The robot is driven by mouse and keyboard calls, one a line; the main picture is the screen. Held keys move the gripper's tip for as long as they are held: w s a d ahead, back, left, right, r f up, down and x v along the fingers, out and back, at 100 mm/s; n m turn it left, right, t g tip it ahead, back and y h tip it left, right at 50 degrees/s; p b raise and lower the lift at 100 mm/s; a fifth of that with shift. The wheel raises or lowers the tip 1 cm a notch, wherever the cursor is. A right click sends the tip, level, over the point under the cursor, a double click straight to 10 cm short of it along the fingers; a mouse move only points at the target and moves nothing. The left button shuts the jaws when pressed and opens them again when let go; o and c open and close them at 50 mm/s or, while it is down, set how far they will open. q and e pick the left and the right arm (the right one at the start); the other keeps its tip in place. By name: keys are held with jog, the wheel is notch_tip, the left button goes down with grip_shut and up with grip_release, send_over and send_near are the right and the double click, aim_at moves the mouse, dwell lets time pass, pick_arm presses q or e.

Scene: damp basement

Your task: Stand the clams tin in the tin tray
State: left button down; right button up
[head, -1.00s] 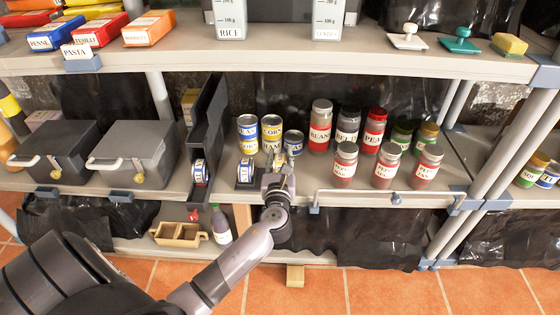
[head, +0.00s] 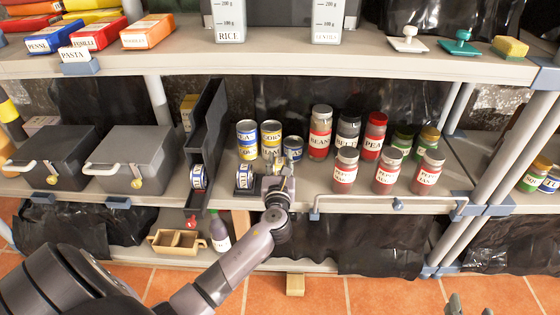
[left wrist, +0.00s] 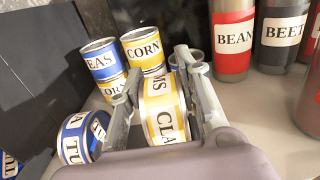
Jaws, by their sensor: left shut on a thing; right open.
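The clams tin (left wrist: 163,112), yellow and white, is between the fingers of my left gripper (left wrist: 158,88). It lies on its side, its label running sideways. In the head view my left gripper (head: 276,172) hides most of it, at the shelf front. A tall, narrow dark grey holder (head: 212,125) stands to the left; it may be the tin tray, but I cannot be sure. A blue and white tin (head: 198,178) lies in its front. My right gripper (head: 468,307) barely shows at the bottom right edge, open and empty.
A tuna tin (left wrist: 82,138) lies on its side just left of the clams tin. Peas (head: 247,133) and corn (head: 271,134) tins stand stacked behind, with a low blue tin (head: 293,148). Several jars (head: 345,170) stand right. Grey boxes (head: 128,157) stand left. A shelf overhangs above.

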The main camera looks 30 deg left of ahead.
pick_arm(q)
jog(key=shift+f+b, duration=0.4)
jog(key=shift+f, duration=0.3)
jog(key=shift+f+b, duration=0.35)
jog(key=shift+f, duration=0.15)
pick_arm(e)
notch_tip(320, 180, up, 7)
jog(key=w+a+t+y, duration=0.1)
jog(key=t, duration=0.3)
jog(key=shift+w+a+y, duration=0.25)
jog(key=shift+w+y, duration=0.05)
jog(key=shift+r, duration=0.15)
pick_arm(q)
jog(key=c, duration=1.1)
grip_release()
jog(key=shift+f, duration=0.1)
jog(key=shift+s+d, duration=0.2)
jog(key=shift+s, duration=0.1)
jog(key=v, duration=1.1)
jog(key=shift+s, duration=0.15)
jog(key=shift+d, duration=0.1)
